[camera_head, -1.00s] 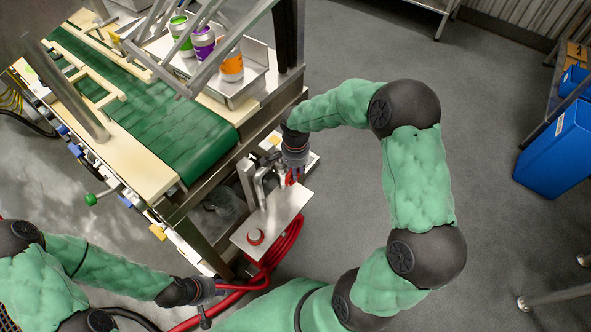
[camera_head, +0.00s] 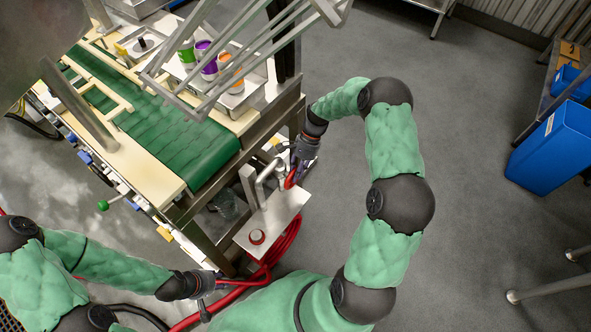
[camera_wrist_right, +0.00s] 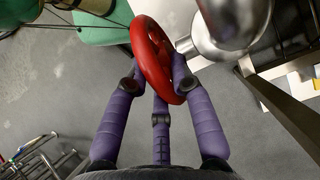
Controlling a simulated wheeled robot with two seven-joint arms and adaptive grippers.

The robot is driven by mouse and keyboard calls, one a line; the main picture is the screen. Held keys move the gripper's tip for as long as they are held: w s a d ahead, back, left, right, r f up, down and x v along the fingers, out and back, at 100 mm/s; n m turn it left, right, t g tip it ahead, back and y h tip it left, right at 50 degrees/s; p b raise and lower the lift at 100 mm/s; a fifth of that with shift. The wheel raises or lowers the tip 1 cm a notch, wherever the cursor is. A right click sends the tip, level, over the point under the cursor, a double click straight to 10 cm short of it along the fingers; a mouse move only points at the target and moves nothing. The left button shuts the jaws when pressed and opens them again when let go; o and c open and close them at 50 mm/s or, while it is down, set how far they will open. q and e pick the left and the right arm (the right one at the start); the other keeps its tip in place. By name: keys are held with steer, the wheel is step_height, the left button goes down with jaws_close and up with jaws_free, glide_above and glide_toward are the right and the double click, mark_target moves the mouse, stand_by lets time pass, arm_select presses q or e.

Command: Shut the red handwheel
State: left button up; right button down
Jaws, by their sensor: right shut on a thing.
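The red handwheel (camera_head: 290,178) sits on a metal pipe at the far end of a small steel plate beside the conveyor. In the right wrist view the red handwheel (camera_wrist_right: 150,50) stands edge-on next to a shiny metal fitting. My right gripper (camera_head: 297,172) is at the wheel. In the wrist view my right gripper (camera_wrist_right: 157,78) has its purple fingers closed on the wheel's rim, on both sides. My left gripper (camera_head: 216,286) is low in the head view beside red hoses, away from the wheel; its fingers are too small to read.
A red hose (camera_head: 283,247) is coiled beside the plate. The green conveyor (camera_head: 190,145) and a tray of cans (camera_head: 207,62) are to the left. A blue bin (camera_head: 550,148) stands far right. The floor between is open.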

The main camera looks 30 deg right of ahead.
steer(key=shift+w+d+f+g+y, duration=0.1)
steer(key=shift+d+g+y, duration=0.1)
steer(key=shift+y, duration=0.35)
steer(key=shift+d+f+g+y, duration=0.1)
steer(key=shift+g+y, duration=0.1)
steer(key=shift+y, duration=0.35)
steer(key=c, duration=1.3)
jaws_free()
steer(key=shift+c, duration=0.2)
steer(key=v, duration=1.2)
steer(key=shift+f, duration=0.2)
steer(key=shift+d, duration=0.1)
